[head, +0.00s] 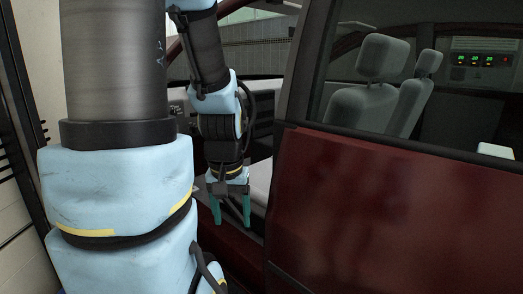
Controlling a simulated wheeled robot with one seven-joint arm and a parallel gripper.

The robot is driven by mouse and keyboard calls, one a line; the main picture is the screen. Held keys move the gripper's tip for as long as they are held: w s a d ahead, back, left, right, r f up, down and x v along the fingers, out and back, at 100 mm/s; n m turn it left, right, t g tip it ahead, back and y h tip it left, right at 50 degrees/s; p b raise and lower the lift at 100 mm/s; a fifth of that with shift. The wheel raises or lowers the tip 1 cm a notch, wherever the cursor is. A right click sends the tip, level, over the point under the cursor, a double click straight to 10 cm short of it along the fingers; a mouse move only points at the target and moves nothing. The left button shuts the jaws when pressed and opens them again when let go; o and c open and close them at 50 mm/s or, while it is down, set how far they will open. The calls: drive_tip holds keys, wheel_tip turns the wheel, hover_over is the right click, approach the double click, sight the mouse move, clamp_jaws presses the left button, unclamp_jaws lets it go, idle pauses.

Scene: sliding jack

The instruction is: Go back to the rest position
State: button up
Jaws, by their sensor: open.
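My gripper (232,212) hangs pointing down, near the middle of the head view. Its two teal fingers are apart, with nothing seen between them. It is at the front opening of a dark red car, just left of the rear door (390,215). The fingertips are in front of the dark sill area; I cannot tell whether they touch anything. My own arm fills much of the left side and hides part of the car's front.
Grey seats (375,75) show through the rear door's window. A light seat edge (261,183) lies right of my gripper. The door pillar (300,65) stands close on the right. A pale wall (20,190) is at the far left. A panel with lights (482,60) is behind the car.

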wheel_tip(320, 180, up, 15)
drive_tip(key=p, duration=1.2)
drive_tip(key=shift+p, duration=0.35)
drive_tip(key=shift+c, duration=0.4)
